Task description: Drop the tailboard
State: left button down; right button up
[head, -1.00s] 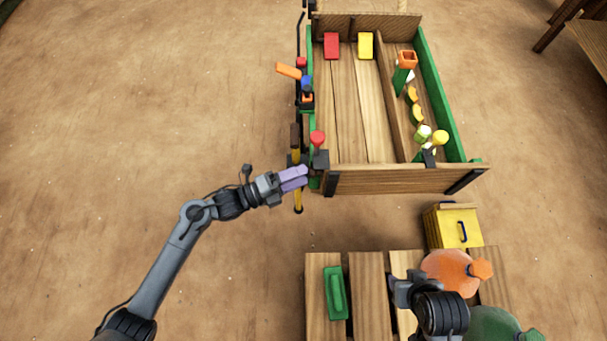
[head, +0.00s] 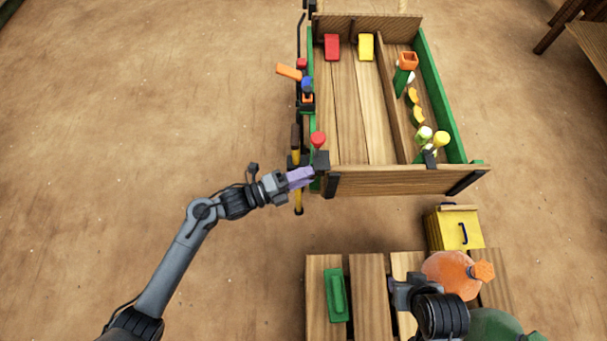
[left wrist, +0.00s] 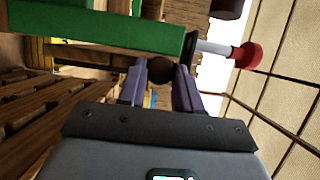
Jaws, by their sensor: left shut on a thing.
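The tailboard (head: 400,181) is the wooden board with dark end straps across the near end of the cart, standing upright. A red-knobbed pin (head: 318,139) stands at its left corner, and a yellow-knobbed pin (head: 441,139) at its right. My left gripper (head: 311,174) is at the left corner, just below the red knob. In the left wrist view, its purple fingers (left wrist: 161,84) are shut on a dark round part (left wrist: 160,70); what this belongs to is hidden. The red knob (left wrist: 249,55) is beside them, outside the grip.
Tools hang along the cart's left side, including an orange-ended one (head: 289,71). Ground at left is clear.

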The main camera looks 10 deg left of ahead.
pick_arm(q)
jog(key=shift+s+f, duration=0.1)
pick_arm(e)
jog(key=shift+f, duration=0.1)
notch_tip(320, 180, down, 7)
jog(key=b, duration=0.7)
jog(key=shift+d, duration=0.1)
pick_arm(q)
jog(key=s+d+f+m+h+b, duration=0.1)
jog(key=s+f+m+h+b, duration=0.1)
jog(key=s+f+m, duration=0.2)
jog(key=shift+s+d+m+h, duration=0.4)
jog(key=shift+s+m, duration=1.4)
jog(key=shift+s, duration=0.45)
pick_arm(e)
jog(key=shift+f, duration=0.85)
